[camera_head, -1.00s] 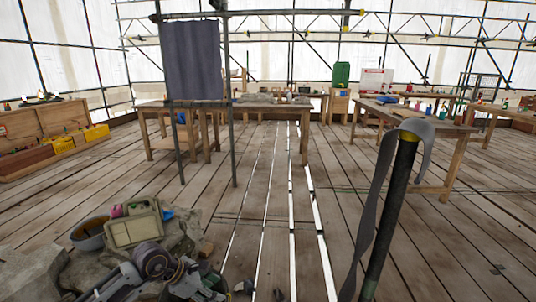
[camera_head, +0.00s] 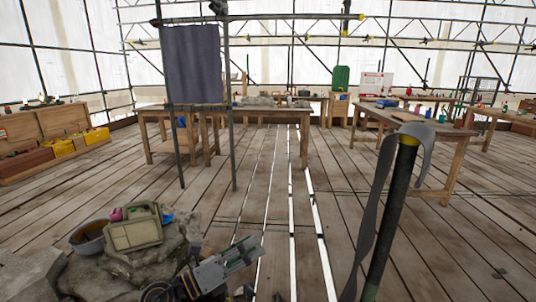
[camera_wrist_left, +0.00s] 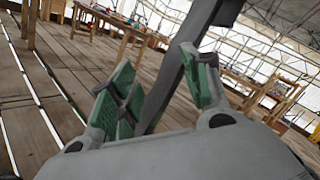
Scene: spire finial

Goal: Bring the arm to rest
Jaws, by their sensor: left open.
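My left gripper (camera_head: 248,252) is low in the head view, just right of the stone heap, pointing up and to the right. It is open and looks empty. The left wrist view shows its green-padded fingers (camera_wrist_left: 160,88) spread apart. A dark grey strap (camera_wrist_left: 172,65) passes beyond or between them there; I cannot tell which. In the head view this strap (camera_head: 374,215) hangs over a dark pole (camera_head: 392,225), right of the gripper and apart from it. My right gripper is not in view.
Grey stones (camera_head: 165,255) at lower left carry a beige box (camera_head: 133,230) and a bowl (camera_head: 90,237). Work tables (camera_head: 405,125) stand farther back. A dark cloth (camera_head: 193,65) hangs on scaffold poles. The plank floor (camera_head: 270,200) ahead is mostly clear.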

